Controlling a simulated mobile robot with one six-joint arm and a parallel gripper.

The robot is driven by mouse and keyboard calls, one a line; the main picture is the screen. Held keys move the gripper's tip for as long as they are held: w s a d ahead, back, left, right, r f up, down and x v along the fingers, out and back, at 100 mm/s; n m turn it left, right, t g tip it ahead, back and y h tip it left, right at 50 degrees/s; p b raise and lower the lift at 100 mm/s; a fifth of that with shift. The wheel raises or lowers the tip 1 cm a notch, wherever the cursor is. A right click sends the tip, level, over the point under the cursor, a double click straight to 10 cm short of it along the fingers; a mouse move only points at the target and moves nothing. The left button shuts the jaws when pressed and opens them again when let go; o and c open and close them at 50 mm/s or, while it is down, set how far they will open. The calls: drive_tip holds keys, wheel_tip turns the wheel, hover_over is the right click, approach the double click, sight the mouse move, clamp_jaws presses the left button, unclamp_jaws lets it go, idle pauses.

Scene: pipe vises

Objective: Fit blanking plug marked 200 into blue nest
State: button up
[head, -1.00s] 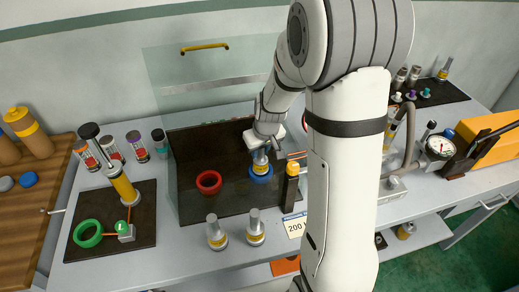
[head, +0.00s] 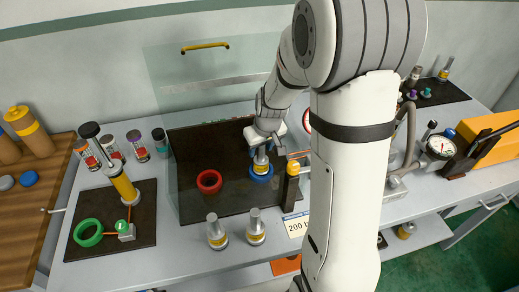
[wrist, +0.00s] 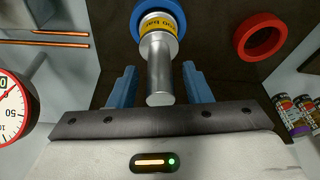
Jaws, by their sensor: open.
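The blue nest (head: 263,178) is a blue ring on the dark mat; it also shows at the top of the wrist view (wrist: 138,24). A metal plug with a yellow band (head: 261,165) sits upright inside the ring. Its grey stem (wrist: 160,70) points toward my wrist, and its band marking is only partly readable, ending in "bar". My gripper (head: 261,150) is above the nest, and its blue fingers stand apart on both sides of the stem (wrist: 160,88), with gaps visible. How deep the plug sits is hidden.
A red nest (head: 209,181) is left of the blue one. Two metal plugs (head: 216,232) (head: 256,228) stand at the front edge by a "200" card (head: 296,225). A yellow-topped post (head: 292,170) stands close right. A transparent panel (head: 215,70) is behind. A gauge (head: 440,146) is at right.

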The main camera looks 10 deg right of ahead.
drive_tip(key=v, duration=1)
drive_tip(key=s+r+m, duration=0.1)
drive_tip(key=s+r, duration=0.1)
drive_tip(key=s, duration=0.7)
drive_tip(key=s+r+m, duration=0.1)
drive_tip(key=s+r, duration=0.1)
drive_tip(key=s, duration=0.8)
drive_tip(key=shift+a+m+h+b, duration=0.3)
drive_tip(key=shift+a+b, duration=0.05)
drive_tip(key=shift+r, duration=0.1)
drive_tip(key=shift+c, duration=0.3)
